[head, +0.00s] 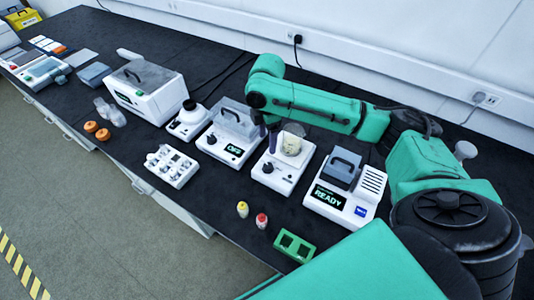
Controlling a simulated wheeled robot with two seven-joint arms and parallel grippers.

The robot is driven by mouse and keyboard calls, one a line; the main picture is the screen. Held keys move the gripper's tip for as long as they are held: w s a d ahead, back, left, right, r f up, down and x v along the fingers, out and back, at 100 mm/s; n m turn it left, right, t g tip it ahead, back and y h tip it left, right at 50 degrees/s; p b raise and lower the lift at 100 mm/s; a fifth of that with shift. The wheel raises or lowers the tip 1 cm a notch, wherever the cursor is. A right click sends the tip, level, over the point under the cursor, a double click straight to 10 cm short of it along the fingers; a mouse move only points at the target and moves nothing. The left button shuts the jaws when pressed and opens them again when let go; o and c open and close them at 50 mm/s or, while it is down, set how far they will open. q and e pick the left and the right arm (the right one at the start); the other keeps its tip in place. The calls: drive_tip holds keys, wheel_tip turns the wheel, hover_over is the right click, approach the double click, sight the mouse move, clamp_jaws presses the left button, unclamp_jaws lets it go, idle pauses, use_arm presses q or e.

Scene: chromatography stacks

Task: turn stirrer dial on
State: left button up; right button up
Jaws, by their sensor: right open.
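The stirrer appears to be the white unit (278,178) with a beaker of pale contents (291,143) on its top plate. A dark round dial (268,167) sits on its front face, and I cannot tell its setting. My right gripper (272,138) points down just above and behind this dial, left of the beaker. It is open, and its fingers look dark and small. I cannot tell whether they touch anything. My left gripper is not in view.
A white unit with an OFF display (234,149) stands close on the left, with its own dark knob. A unit with a READY display (328,196) stands on the right. Two small vials, a green rack (293,246) and a white rack (170,165) lie in front.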

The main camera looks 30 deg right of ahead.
sight(268, 165)
drive_tip(key=f, duration=0.1)
drive_tip(key=s+f, duration=0.1)
drive_tip(key=f, duration=0.1)
drive_tip(key=shift+s+a+f+p, duration=0.3)
drive_tip(key=shift+f, duration=0.1)
drive_tip(key=f, duration=0.2)
drive_tip(key=shift+w+d+f, duration=0.2)
drive_tip(key=shift+f, duration=0.2)
drive_tip(key=f, duration=0.3)
drive_tip(key=w+f, duration=0.1)
drive_tip(key=f, duration=0.1)
drive_tip(key=shift+d+f, duration=0.2)
drive_tip(key=shift+s+a+f, duration=0.1)
drive_tip(key=shift+s+f, duration=0.05)
drive_tip(key=shift+s, duration=0.1)
drive_tip(key=shift+c, duration=0.7)
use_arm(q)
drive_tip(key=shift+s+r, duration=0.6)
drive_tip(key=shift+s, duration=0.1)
use_arm(e)
clamp_jaws()
